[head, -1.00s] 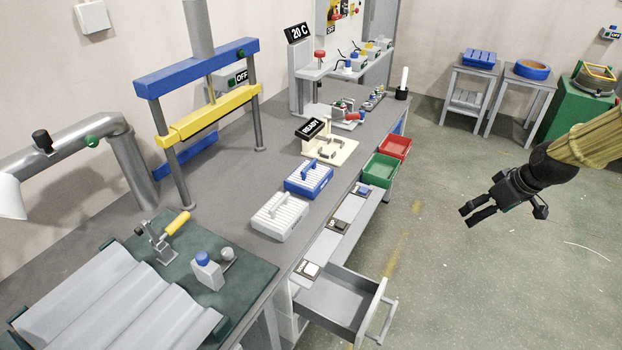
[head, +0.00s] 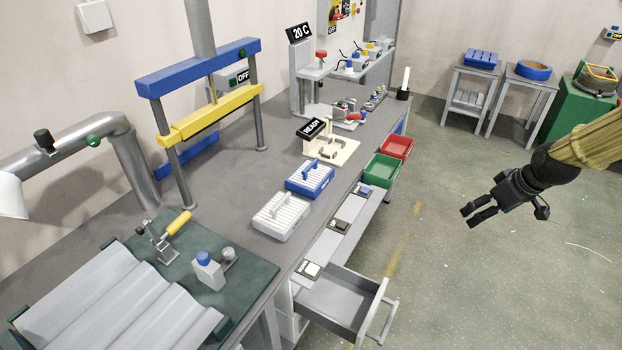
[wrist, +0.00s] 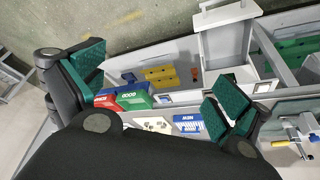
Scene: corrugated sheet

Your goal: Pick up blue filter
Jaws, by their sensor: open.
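The blue filter (head: 310,179) is a blue block with white slats and a raised handle. It lies on the grey workbench (head: 225,160), just behind a similar white filter (head: 279,216). My gripper (head: 476,213) hangs over the floor to the right of the bench, well apart from the filter. It is open and empty; its green finger pads stand wide apart in the wrist view (wrist: 160,82).
Red (head: 396,146) and green (head: 380,169) bins hang at the bench's right edge. An open grey drawer (head: 335,303) juts out in front. A blue and yellow press (head: 205,112) stands behind the filters. A cream fixture (head: 330,150) with a READY sign is farther back.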

